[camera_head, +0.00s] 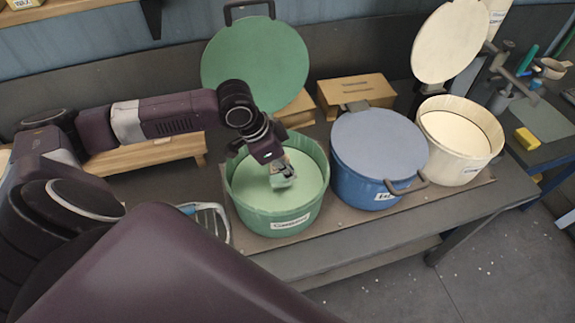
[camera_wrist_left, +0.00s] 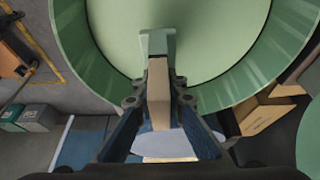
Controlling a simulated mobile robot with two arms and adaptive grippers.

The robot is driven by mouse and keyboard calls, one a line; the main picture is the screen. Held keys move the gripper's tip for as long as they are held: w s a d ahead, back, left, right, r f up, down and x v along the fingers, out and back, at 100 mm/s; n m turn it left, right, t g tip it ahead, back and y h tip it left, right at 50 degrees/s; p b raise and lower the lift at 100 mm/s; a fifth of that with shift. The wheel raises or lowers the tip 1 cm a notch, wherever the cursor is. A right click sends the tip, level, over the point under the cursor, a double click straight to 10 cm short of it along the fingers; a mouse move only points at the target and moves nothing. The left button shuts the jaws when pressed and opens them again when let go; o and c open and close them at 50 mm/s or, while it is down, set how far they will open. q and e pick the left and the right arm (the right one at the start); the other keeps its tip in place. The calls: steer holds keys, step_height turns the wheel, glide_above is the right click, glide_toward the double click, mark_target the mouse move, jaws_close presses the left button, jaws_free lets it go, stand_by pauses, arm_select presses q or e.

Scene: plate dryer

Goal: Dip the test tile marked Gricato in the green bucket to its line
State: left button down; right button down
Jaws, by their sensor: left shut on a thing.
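The green bucket (camera_head: 284,218) stands open on the bench, with pale green liquid (camera_head: 249,176) inside and a label on its front. My left gripper (camera_head: 277,166) is over the inside of the bucket, pointing down, shut on a test tile (camera_head: 283,182). In the left wrist view the tile (camera_wrist_left: 158,85) sits between the fingers (camera_wrist_left: 159,98); its far end is green and its nearer part tan. The tile's mark and line cannot be read. I cannot tell whether its lower end touches the liquid. My right gripper is not in view.
The green lid (camera_head: 255,65) stands raised behind its bucket. A blue bucket (camera_head: 362,180) with its lid on stands to the right, then an open cream bucket (camera_head: 462,166) with a raised lid (camera_head: 450,42). A wooden rack (camera_head: 150,155) is at the left.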

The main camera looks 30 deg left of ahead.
mark_target(287, 157)
arm_select(q)
steer(key=shift+r+p, duration=1.2)
steer(key=shift+r, duration=1.4)
